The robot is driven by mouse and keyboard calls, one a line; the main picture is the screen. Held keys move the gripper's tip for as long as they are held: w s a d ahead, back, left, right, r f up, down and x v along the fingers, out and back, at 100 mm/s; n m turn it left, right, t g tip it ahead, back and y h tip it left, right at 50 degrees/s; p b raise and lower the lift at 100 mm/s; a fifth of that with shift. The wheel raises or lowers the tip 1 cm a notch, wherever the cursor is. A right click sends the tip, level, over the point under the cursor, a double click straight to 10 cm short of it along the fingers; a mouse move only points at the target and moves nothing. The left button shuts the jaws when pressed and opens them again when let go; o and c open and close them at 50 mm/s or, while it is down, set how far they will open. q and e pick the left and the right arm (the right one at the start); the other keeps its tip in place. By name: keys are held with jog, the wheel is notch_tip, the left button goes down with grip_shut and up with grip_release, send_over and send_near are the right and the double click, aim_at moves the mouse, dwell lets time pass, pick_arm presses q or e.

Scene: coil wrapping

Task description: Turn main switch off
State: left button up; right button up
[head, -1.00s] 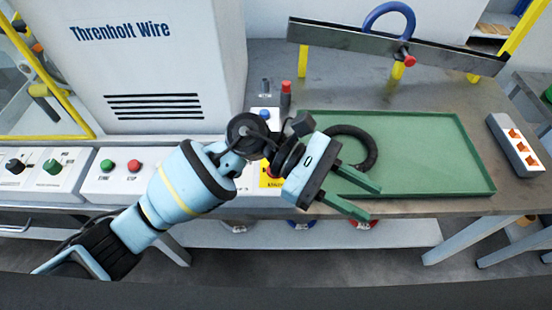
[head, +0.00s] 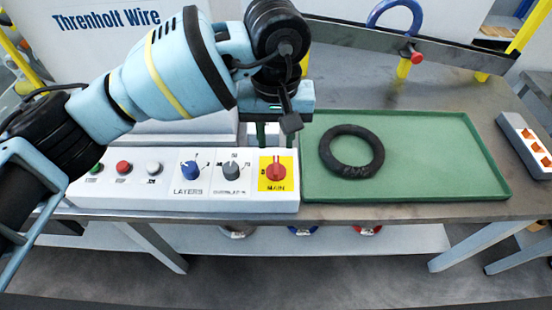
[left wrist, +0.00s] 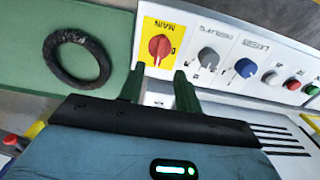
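The main switch (head: 276,170) is a red rotary knob on a yellow plate marked MAIN, at the right end of a white control panel (head: 215,207). In the head view the knob's grip stands roughly upright; its exact setting is hard to read. My left gripper (head: 275,133) points down just behind the panel, beyond the switch and apart from it. In the left wrist view the switch (left wrist: 159,46) lies just ahead of the two green fingertips (left wrist: 160,75). The fingers are spread with nothing between them. My right gripper is not in view.
Left of the switch are a grey knob (head: 231,170), a blue LAYERS knob (head: 190,168) and several push buttons. A green tray (head: 430,170) with a black coil (head: 351,152) stands close on the right. A white machine cabinet rises behind the panel.

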aim_at(276, 164)
pick_arm(q)
notch_tip(276, 164, down, 8)
jog(key=shift+r, duration=0.25)
grip_shut()
dwell(0.3)
